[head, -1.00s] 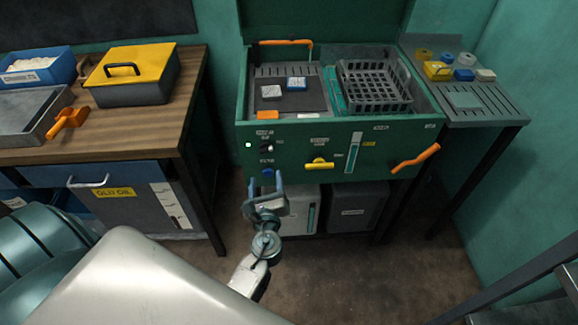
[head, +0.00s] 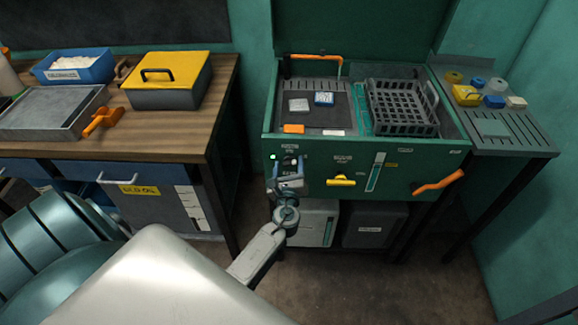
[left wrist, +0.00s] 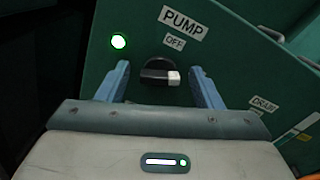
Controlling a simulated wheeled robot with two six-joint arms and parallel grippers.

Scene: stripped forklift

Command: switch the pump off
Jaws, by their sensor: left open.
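The pump switch is a black knob (left wrist: 155,74) with a white end on the right, on the green machine front (head: 365,165). In the left wrist view a PUMP label (left wrist: 181,23) and an OFF label (left wrist: 175,43) sit above it. A green lamp (left wrist: 118,41) glows to the upper left, and it also shows in the head view (head: 272,156). My left gripper (head: 287,170) is open in front of the panel. In the left wrist view its blue fingers (left wrist: 156,70) stand either side of the knob, with gaps. My right gripper is not in view.
A yellow handle (head: 341,180) and an orange lever (head: 438,183) stick out of the front to the right. A wooden bench (head: 215,100) with a yellow-lidded box (head: 166,80) stands left.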

